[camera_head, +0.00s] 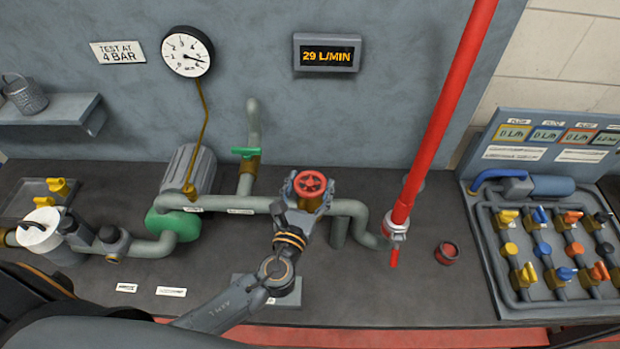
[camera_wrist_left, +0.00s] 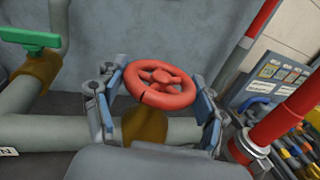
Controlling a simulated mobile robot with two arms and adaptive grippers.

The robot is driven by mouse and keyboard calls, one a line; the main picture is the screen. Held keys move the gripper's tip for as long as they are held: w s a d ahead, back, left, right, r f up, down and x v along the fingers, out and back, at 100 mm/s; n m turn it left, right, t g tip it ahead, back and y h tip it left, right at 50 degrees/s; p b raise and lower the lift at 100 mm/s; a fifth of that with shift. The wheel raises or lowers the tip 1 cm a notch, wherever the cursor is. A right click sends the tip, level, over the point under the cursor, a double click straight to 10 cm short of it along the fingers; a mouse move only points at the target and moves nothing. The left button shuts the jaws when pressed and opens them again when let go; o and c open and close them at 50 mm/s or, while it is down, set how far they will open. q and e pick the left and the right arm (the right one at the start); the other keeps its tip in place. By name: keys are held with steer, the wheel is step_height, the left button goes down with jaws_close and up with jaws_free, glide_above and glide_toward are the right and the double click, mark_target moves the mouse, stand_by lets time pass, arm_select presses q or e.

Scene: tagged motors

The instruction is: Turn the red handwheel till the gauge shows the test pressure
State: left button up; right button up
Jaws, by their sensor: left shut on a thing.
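The red handwheel (camera_head: 310,183) sits on a brass valve on the grey-green pipe (camera_head: 262,204). My left gripper (camera_head: 309,190) is shut on the handwheel, one finger on each side of its rim. In the left wrist view the handwheel (camera_wrist_left: 160,86) lies between the blue-padded fingers (camera_wrist_left: 162,98). The round white gauge (camera_head: 188,51) hangs on the wall; its dark needle points to the right and slightly down, but the small numbers are hard to read. A sign (camera_head: 118,52) beside it reads "TEST AT 4 BAR". My right gripper is not in view.
A display (camera_head: 327,53) reads "29 L/MIN". A green-handled valve (camera_head: 246,153) stands behind the pipe. A red standpipe (camera_head: 440,110) rises to the right of my gripper, near a small red pot (camera_head: 447,253). A valve panel (camera_head: 487,240) fills the right side.

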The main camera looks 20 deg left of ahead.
arm_select(q)
steer(key=shift+n+y, duration=1)
steer(key=shift+y, duration=0.6)
steer(key=o, duration=1.2)
steer(key=shift+s, duration=0.3)
steer(key=v, duration=1.1)
steer(key=shift+s+d+r, duration=0.15)
steer(key=shift+d+r, duration=0.05)
